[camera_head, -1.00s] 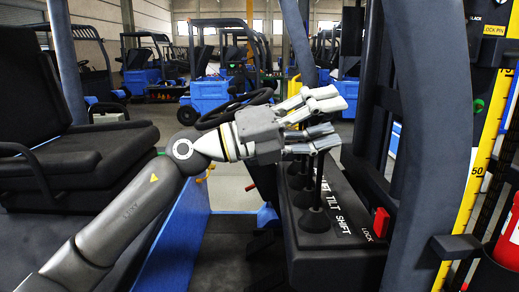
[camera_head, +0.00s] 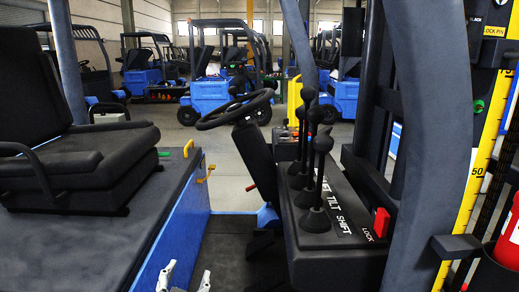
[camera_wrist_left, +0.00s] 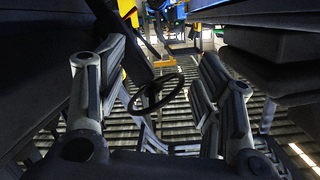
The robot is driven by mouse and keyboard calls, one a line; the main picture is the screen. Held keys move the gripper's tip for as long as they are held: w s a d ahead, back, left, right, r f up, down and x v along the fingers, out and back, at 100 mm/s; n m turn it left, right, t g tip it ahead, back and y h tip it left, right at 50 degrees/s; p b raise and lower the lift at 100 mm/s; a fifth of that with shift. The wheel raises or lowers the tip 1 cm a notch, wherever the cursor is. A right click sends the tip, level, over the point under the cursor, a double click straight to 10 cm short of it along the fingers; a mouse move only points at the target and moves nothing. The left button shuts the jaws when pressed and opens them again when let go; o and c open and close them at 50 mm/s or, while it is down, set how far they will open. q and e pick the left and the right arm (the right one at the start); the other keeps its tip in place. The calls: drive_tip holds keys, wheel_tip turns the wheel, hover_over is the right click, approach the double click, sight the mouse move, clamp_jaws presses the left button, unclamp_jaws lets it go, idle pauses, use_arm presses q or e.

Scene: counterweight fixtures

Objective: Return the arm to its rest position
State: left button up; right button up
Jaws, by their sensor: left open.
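My left gripper (camera_head: 185,280) shows only as fingertips at the bottom edge of the head view, with the rest of the arm out of frame. Its fingers are spread apart and empty, as the left wrist view (camera_wrist_left: 160,88) also shows. It is well below and to the left of the black levers (camera_head: 321,165), touching none of them. The levers stand upright on the dark console (camera_head: 338,225) marked TILT and SHIFT. My right gripper is in neither view.
A black seat (camera_head: 75,165) is at the left and a steering wheel (camera_head: 235,108) stands left of the levers. A dark post (camera_head: 445,130) and a red LOCK switch (camera_head: 381,222) are at the right. Blue trucks (camera_head: 210,95) stand far back.

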use_arm(q)
drive_tip(key=s+a+f+n+g, duration=0.15)
drive_tip(key=s+f+g, duration=0.45)
drive_tip(key=s+f, duration=0.6)
drive_tip(key=s+a+f+g, duration=0.3)
drive_tip(key=s+f+g, duration=0.45)
drive_tip(key=s, duration=0.95)
wheel_tip(320, 180, down, 26)
drive_tip(key=s, duration=0.1)
drive_tip(key=s+a+f+g, duration=0.1)
drive_tip(key=s+a+f, duration=0.1)
drive_tip(key=s+f, duration=1.4)
drive_tip(key=shift+s+a+f, duration=0.25)
drive_tip(key=shift+s+f, duration=0.15)
drive_tip(key=shift+f, duration=0.05)
